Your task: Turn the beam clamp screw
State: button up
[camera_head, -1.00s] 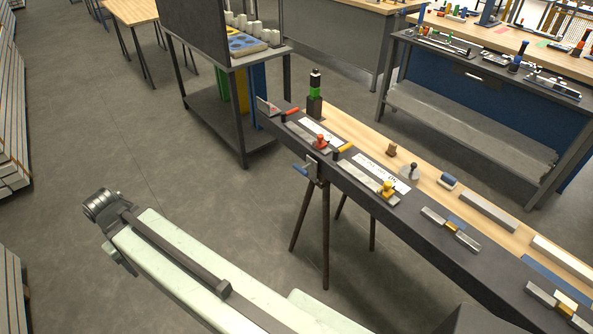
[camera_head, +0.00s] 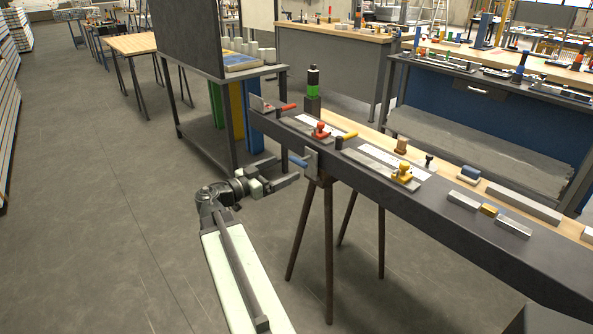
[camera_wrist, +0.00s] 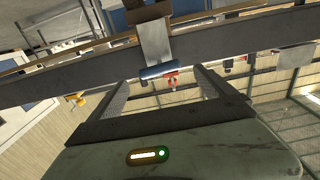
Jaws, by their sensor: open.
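The beam clamp (camera_head: 313,164) is a grey metal piece on the near side of the dark beam (camera_head: 400,202), above the trestle. Its screw has a blue handle (camera_head: 298,160) that sticks out toward my arm. In the wrist view the blue handle (camera_wrist: 164,71) lies across, between the tips of my two fingers, with the grey clamp plate (camera_wrist: 156,43) above it. My gripper (camera_head: 284,172) is open, its fingers pointing at the handle and close to it. My gripper (camera_wrist: 159,80) holds nothing. Whether the fingers overlap the handle in depth, I cannot tell.
A brown trestle (camera_head: 331,230) stands under the beam, close to my gripper. A dark side table (camera_head: 195,75) stands behind. The floor (camera_head: 120,230) at left is clear.

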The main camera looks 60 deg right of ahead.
aim_at(296, 163)
jog(key=x, duration=0.7)
jog(key=shift+d, duration=0.2)
jog(key=c, duration=1.1)
jog(key=shift+a, duration=0.25)
jog(key=shift+c, duration=1.2)
jog(key=shift+d, duration=0.15)
